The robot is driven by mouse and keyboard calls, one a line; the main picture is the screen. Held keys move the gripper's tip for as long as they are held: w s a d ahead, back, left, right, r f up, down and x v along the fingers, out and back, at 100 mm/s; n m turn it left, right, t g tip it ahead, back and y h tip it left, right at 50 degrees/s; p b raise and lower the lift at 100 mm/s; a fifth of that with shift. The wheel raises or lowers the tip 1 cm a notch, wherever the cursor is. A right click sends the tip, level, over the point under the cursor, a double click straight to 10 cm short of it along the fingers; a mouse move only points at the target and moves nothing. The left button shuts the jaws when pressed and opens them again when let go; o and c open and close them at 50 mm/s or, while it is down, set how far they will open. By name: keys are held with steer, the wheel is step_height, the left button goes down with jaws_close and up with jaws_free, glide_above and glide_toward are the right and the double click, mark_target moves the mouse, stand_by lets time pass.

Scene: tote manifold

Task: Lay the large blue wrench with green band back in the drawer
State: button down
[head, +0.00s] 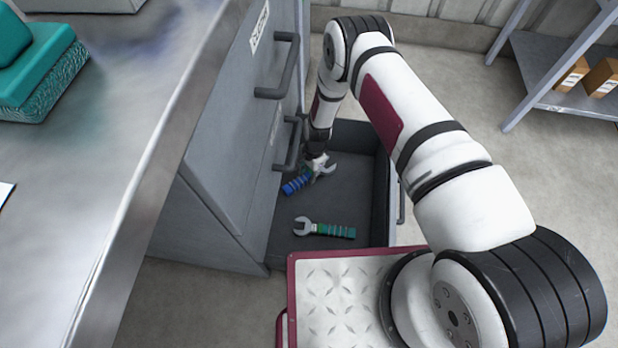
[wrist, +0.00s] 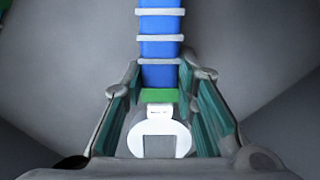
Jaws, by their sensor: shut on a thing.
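The large blue wrench with a green band (head: 297,185) is at the far left inside the open drawer (head: 370,160) in the head view. In the wrist view the blue wrench (wrist: 160,48) lies between my gripper's fingers (wrist: 165,110), with its green band and pale open jaw nearest the camera. My gripper (head: 318,168) is shut on it near the green band. I cannot tell whether the wrench touches the drawer floor. A second wrench (head: 325,229), with a green-teal handle, lies nearer in the same drawer, apart from my gripper.
The cabinet front (head: 228,130) with bar handles (head: 283,70) stands close left of my arm, above the drawer. A metal worktop (head: 95,130) with a teal item (head: 35,60) is at left. A shelf (head: 555,85) with boxes stands at upper right. The drawer's right part is bare.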

steer(key=shift+f, duration=0.8)
steer(key=shift+f, duration=0.15)
steer(key=c, duration=1.3)
jaws_free()
step_height(320, 180, up, 12)
steer(key=d+p, duration=0.1)
steer(key=p, duration=0.3)
steer(key=shift+w+d, duration=0.15)
steer(key=shift+w, duration=0.3)
